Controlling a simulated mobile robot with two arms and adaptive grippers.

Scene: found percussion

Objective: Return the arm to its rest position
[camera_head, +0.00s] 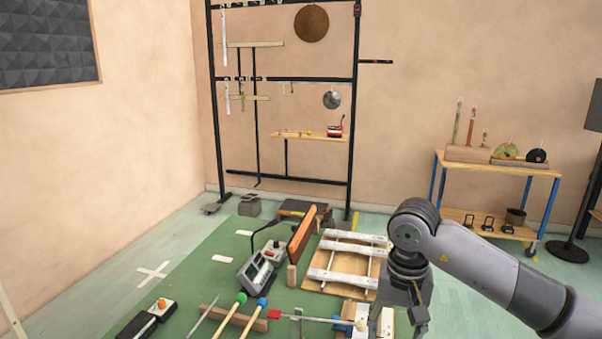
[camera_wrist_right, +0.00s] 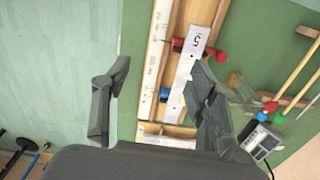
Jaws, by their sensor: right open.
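My right arm (camera_head: 490,275) comes in from the right in the head view and bends down at a dark joint. My right gripper (camera_head: 397,322) hangs at the bottom edge, beside the pale wooden frame. In the right wrist view the gripper (camera_wrist_right: 158,78) has its two dark fingers spread wide with nothing held between them. A white bar marked 5 (camera_wrist_right: 190,65) and a wooden frame lie below and beyond the fingers. I cannot tell how high the gripper is above them. My left gripper is not in view.
A wooden frame with white bars (camera_head: 345,260), a grey device (camera_head: 257,272) and mallets with green (camera_head: 241,298) and blue heads lie on the green mat (camera_head: 190,285). A black rack (camera_head: 355,130) stands behind.

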